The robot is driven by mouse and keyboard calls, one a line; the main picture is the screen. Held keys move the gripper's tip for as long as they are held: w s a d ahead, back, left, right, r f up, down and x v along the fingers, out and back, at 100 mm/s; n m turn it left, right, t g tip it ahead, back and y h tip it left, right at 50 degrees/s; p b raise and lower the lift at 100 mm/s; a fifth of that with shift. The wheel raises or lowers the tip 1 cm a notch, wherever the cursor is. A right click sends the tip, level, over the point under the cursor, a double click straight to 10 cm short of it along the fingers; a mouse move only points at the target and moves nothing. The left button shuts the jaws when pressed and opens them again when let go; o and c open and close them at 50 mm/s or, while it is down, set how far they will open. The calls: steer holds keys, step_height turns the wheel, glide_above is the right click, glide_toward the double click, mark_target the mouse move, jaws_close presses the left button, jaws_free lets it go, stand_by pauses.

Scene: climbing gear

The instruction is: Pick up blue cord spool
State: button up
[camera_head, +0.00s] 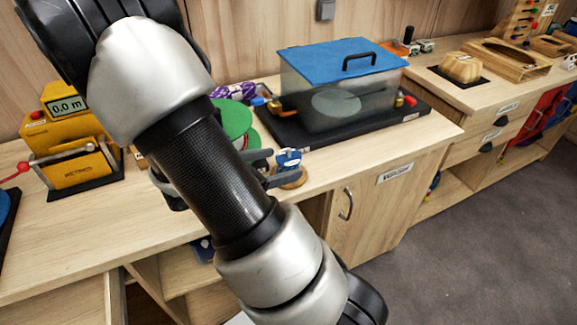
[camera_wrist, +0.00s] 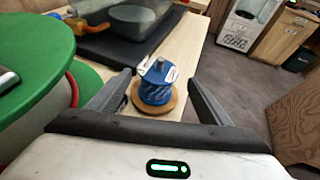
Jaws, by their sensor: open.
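The blue cord spool (camera_wrist: 157,85) stands upright on a round wooden base (camera_wrist: 160,103) on the counter. It has a white patch on top and a grey knob. It also shows in the head view (camera_head: 288,160), small and partly hidden behind a finger of my gripper. My gripper (camera_wrist: 160,92) is open and empty, with one finger on each side of the spool in the wrist view. In the head view my gripper (camera_head: 280,172) is near the counter's front edge, mostly hidden by my arm.
A green round disc (camera_wrist: 32,50) stands close on the left in the wrist view. A clear tank with a blue lid (camera_head: 340,85) sits on a black mat behind the spool. A yellow meter device (camera_head: 75,150) is at the left. The counter's front edge is near the spool.

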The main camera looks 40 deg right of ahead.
mark_target(285, 161)
steer(key=x, duration=0.4)
steer(key=shift+w+d+f+b, duration=0.1)
steer(key=shift+w+d+b, duration=0.1)
steer(key=shift+b, duration=0.15)
steer(key=shift+a, duration=0.1)
steer(key=c, duration=1.2)
